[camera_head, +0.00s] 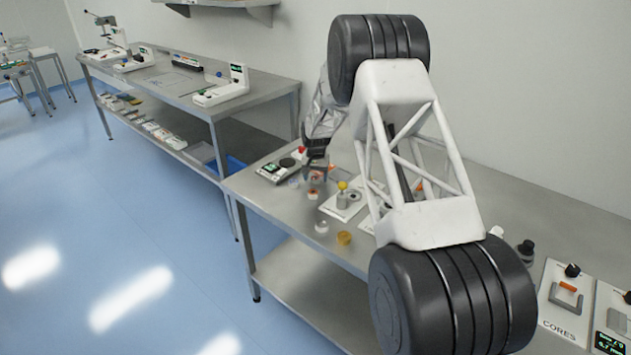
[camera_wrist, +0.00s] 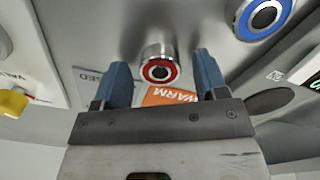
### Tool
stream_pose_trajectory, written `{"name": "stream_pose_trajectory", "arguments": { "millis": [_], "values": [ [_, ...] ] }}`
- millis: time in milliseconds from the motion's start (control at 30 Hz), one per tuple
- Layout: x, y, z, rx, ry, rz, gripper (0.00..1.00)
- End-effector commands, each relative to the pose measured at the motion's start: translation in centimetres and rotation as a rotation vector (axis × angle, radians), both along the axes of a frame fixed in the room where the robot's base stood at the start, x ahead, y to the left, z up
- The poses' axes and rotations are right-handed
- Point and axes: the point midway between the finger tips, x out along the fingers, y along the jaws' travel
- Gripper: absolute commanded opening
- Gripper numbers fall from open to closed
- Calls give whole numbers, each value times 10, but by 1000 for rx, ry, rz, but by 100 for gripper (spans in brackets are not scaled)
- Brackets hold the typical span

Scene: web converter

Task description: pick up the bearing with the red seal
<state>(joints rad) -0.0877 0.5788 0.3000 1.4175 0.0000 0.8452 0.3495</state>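The bearing with the red seal (camera_wrist: 160,70) shows in the wrist view as a short metal cylinder with a red ring around a dark bore. It lies between the two blue fingertips of my gripper (camera_wrist: 161,62), with a visible gap on each side. My gripper is open and empty. A bearing with a blue seal (camera_wrist: 262,14) is at the upper right, outside the fingers. In the head view, my gripper (camera_head: 316,166) is low over the left end of the near bench; the red-sealed bearing is too small there to tell surely.
An orange "WARM" label (camera_wrist: 168,95) lies beside the red-sealed bearing. A yellow knob (camera_wrist: 13,102) is at the wrist view's left.

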Motion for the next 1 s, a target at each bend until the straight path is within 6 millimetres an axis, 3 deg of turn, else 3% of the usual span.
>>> {"name": "stream_pose_trajectory", "arguments": {
  "millis": [33, 300, 1000],
  "values": [
    [0, 0, 0, 0, 0, 0, 59],
    [0, 0, 0, 0, 0, 0, 20],
    [0, 0, 22, 0, -1, 0, 20]
  ]
}}
